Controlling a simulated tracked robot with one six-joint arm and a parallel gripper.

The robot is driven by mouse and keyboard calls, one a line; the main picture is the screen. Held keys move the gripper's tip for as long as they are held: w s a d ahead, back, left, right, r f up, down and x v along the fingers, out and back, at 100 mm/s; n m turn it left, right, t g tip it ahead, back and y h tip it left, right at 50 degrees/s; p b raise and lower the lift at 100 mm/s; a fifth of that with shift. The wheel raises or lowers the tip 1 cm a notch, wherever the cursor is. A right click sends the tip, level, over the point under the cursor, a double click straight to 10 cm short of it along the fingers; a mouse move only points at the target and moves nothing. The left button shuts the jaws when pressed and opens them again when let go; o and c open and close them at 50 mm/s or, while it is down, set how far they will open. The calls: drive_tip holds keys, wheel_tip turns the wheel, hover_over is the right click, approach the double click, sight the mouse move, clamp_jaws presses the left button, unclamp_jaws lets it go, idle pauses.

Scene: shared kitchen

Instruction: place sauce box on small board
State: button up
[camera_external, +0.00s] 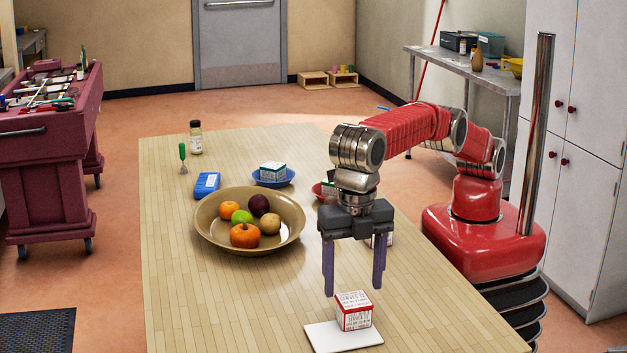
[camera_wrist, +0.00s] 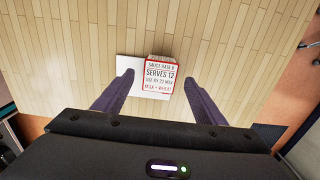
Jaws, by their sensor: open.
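The sauce box (camera_external: 353,311) is a small red and white box with printed text. It stands upright on the small white board (camera_external: 322,338), toward the board's right side. In the wrist view the sauce box (camera_wrist: 159,76) lies between the fingers, with part of the board (camera_wrist: 128,65) showing to its left. My gripper (camera_external: 354,290) is open, with its two purple fingers above and around the box's upper area. The fingers (camera_wrist: 158,82) look apart from the box, with a gap on each side. The box hides part of the board.
A brown bowl of fruit (camera_external: 218,240) stands to the left behind my gripper. The table's left front (camera_external: 220,310) is clear.

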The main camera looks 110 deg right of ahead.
drive_tip(key=shift+r, duration=0.9)
idle(0.3)
